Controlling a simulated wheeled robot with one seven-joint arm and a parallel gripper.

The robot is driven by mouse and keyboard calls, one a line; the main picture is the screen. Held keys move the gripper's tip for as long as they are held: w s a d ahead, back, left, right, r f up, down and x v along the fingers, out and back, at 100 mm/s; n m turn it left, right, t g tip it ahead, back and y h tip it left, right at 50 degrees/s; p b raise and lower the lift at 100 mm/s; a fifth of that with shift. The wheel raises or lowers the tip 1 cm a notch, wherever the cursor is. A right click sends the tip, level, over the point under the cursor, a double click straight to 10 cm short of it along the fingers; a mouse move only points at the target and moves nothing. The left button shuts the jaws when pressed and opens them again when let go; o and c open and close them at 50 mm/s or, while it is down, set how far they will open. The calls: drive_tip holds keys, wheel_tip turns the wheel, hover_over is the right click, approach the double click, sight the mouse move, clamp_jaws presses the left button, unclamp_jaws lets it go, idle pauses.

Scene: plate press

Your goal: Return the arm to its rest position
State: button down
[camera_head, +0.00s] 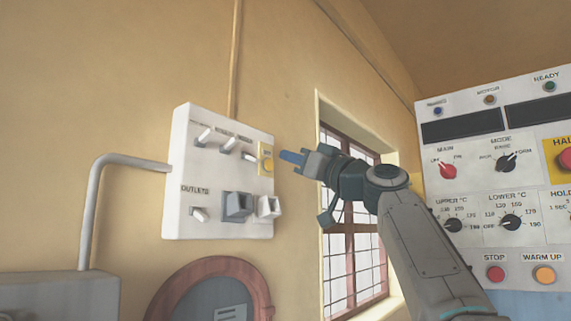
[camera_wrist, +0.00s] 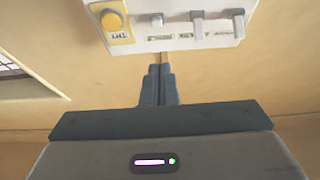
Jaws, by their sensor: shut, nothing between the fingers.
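My gripper (camera_head: 290,157) is raised in front of the wall in the head view, its blue fingertips pointing left. The fingers are closed together and empty; they also show shut in the wrist view (camera_wrist: 158,84). The fingertips are close to the right edge of a white switch box (camera_head: 178,160), near its yellow panel (camera_head: 266,169). I cannot tell whether they touch it. My arm (camera_head: 420,245) reaches up from the lower right.
A control panel (camera_head: 480,180) with knobs, lamps and buttons stands at the right, near my arm. A barred window (camera_head: 352,255) is behind the arm. A round reddish frame (camera_head: 190,283) is below the box. A grey pipe (camera_head: 92,215) runs at the left. Open wall lies above.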

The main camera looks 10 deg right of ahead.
drive_tip(key=shift+s+d+f, duration=0.2)
drive_tip(key=shift+f, duration=0.1)
idle(0.4)
